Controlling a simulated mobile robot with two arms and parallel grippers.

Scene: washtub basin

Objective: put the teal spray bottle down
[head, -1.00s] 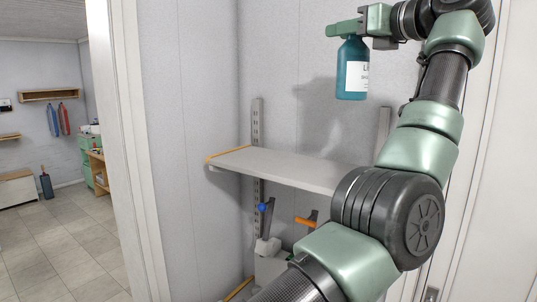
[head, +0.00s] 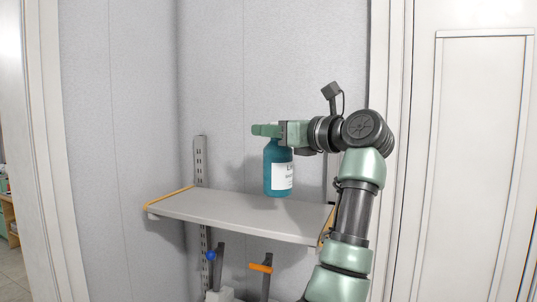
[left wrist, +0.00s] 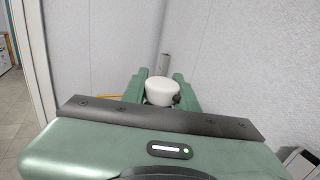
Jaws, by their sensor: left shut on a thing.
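The teal spray bottle (head: 274,172) with a white label is upright in the head view. My left gripper (head: 266,131) is shut on its top, with the green fingers around it. In the left wrist view a round white top (left wrist: 162,92) sits between the two green fingers of the left gripper (left wrist: 162,88). The bottle's base appears over the back part of the light grey shelf (head: 215,211); I cannot tell whether it touches. My right gripper is not in view.
The shelf has orange-yellow end edges and otherwise looks bare. Below it are an orange-handled tool (head: 261,268) and a blue-tipped one (head: 210,255). A white door (head: 480,150) is on the right, and a door frame (head: 40,150) is at the left.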

